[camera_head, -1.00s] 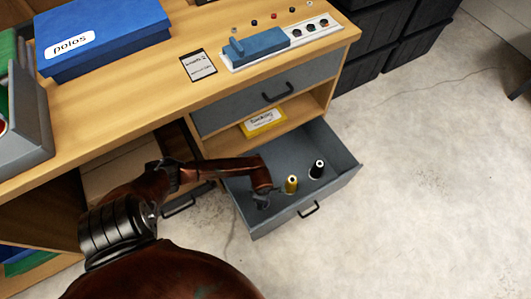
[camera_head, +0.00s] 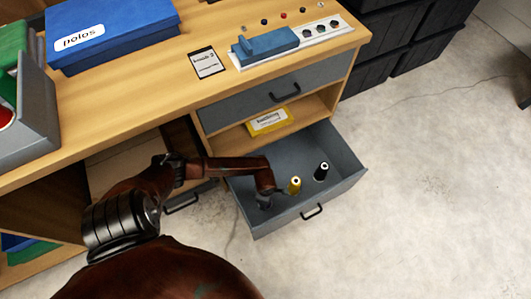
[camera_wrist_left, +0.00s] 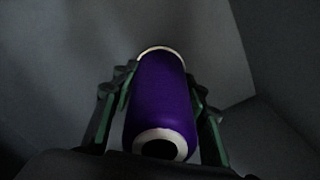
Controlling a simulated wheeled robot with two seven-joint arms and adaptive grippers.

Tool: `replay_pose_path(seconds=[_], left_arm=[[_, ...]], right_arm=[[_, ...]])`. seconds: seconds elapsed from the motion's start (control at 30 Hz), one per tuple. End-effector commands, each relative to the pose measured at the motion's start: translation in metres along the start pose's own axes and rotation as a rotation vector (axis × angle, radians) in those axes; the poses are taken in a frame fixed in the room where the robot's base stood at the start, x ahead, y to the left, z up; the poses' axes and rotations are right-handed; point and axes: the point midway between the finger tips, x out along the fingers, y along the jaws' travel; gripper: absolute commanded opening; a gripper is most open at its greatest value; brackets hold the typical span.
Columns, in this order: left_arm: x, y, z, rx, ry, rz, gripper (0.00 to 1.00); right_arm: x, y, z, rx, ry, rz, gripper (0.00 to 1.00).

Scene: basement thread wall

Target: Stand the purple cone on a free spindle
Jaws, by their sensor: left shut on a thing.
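The purple cone (camera_wrist_left: 162,100) is between the two fingers of my left gripper (camera_wrist_left: 160,110) in the left wrist view. The fingers press on it from both sides, and its pale-rimmed end with a dark hole faces the camera. In the head view my left gripper (camera_head: 264,201) reaches down into the open drawer (camera_head: 345,183), at its left side; the cone is hidden there. A yellow cone (camera_head: 295,185) and a black cone (camera_head: 321,171) stand upright in the drawer, to the right of my gripper. No free spindle can be made out. My right gripper is not in view.
The wooden workbench (camera_head: 150,100) is above the drawer. It carries a blue box labelled "polos" (camera_head: 110,30), a blue tool on a white strip (camera_head: 265,42) and a small card (camera_head: 207,63). A yellow box (camera_head: 268,122) lies on the shelf.

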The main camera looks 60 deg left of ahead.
Motion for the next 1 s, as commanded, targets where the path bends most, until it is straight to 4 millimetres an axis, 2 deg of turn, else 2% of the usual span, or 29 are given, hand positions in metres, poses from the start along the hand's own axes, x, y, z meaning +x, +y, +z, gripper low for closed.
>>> replay_pose_path(seconds=[0.43,0.47,0.73,1.0], left_arm=[[0.0054,0.0001,0.0003,0.000,0.000,0.000,0.08],[0.0053,0.0001,0.0003,0.000,0.000,0.000,0.41],[0.0054,0.0000,0.0003,0.000,0.000,0.000,0.60],[0.0056,-0.0003,0.0000,0.000,0.000,-0.001,0.61]], right_arm=[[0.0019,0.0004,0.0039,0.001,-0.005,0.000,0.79],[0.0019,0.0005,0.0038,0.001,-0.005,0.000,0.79],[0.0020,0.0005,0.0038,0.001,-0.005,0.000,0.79],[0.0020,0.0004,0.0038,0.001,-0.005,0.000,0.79]])
